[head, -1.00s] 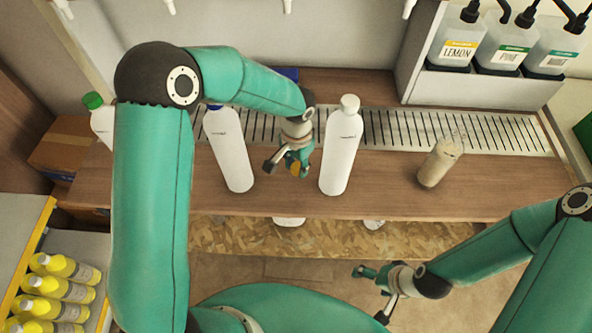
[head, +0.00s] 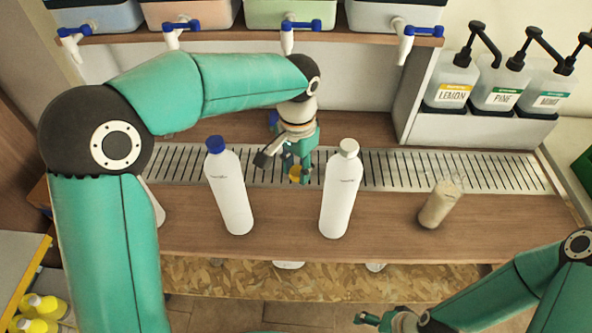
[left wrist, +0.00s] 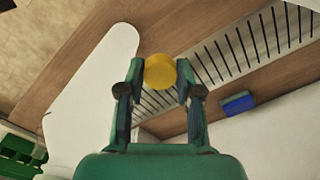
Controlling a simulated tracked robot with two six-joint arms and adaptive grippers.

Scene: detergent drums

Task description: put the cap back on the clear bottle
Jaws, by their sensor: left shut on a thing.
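My left gripper (head: 298,172) is shut on a yellow cap (head: 296,173), held between two white bottles in the head view. In the left wrist view the yellow cap (left wrist: 160,71) sits between the fingertips (left wrist: 157,80). The clear bottle (head: 440,203) stands on the wooden counter to the right, with beige contents and no cap visible on its top. It is well apart from the left gripper. My right gripper (head: 372,318) is only partly in view at the bottom edge, so its opening cannot be judged.
A blue-capped white bottle (head: 231,195) and a white-capped bottle (head: 340,192) flank my left gripper. A slotted metal drain (head: 400,169) runs along the counter. Pump bottles (head: 498,85) stand at the back right. A blue block (left wrist: 238,103) lies behind. Counter around the clear bottle is free.

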